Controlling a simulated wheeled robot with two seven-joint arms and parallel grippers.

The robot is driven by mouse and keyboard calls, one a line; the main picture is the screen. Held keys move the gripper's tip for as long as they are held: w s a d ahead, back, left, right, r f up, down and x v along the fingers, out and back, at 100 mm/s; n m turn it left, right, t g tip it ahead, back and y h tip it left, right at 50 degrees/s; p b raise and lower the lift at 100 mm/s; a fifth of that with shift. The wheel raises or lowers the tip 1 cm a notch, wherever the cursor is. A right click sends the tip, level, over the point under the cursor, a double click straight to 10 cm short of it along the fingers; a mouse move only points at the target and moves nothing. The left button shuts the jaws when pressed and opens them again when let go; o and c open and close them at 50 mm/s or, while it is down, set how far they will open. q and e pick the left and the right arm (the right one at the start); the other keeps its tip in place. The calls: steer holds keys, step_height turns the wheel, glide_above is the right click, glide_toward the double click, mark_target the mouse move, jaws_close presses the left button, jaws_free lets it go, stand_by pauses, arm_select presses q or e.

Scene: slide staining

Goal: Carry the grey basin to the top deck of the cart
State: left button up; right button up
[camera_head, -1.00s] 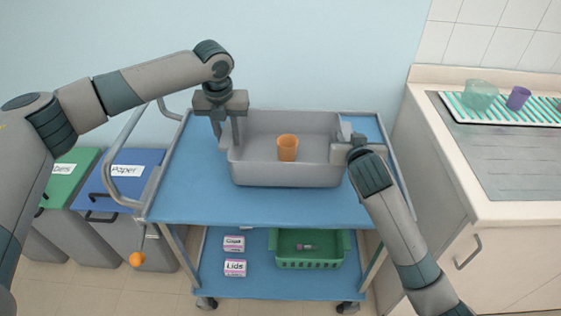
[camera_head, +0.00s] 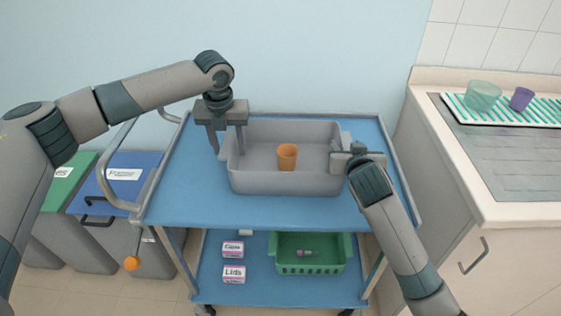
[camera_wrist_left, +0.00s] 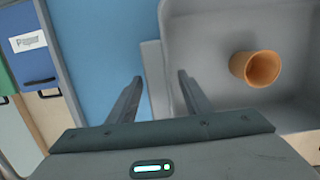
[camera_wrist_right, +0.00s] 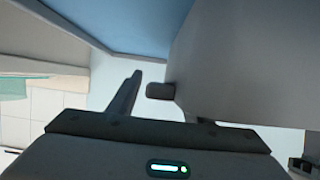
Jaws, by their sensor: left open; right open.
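The grey basin (camera_head: 285,183) sits on the blue top deck (camera_head: 200,205) of the cart, with an orange cup (camera_head: 287,157) inside it. The basin and cup also show in the left wrist view, the basin's floor (camera_wrist_left: 212,55) beside the cup (camera_wrist_left: 254,68). My left gripper (camera_head: 228,150) is open at the basin's left end; its fingers point down on either side of the left rim or handle. My right gripper (camera_head: 345,148) is at the basin's right end. In the right wrist view it is open, with a grey handle (camera_wrist_right: 160,91) near its fingers; one finger is mostly hidden.
The lower deck (camera_head: 215,285) holds a green basket (camera_head: 310,268) and small labelled boxes (camera_head: 233,273). Bins (camera_head: 120,190) stand at the left. A counter (camera_head: 500,210) with a striped mat (camera_head: 535,108) and cups is at the right. The top deck's front strip is clear.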

arm_select(q)
steer(key=shift+r, duration=0.1)
step_height(320, 180, up, 12)
steer(key=s, duration=0.1)
steer(key=shift+s, duration=0.4)
stand_by(0.4)
arm_select(e)
steer(key=v, duration=1.2)
arm_select(q)
steer(key=shift+f, duration=0.2)
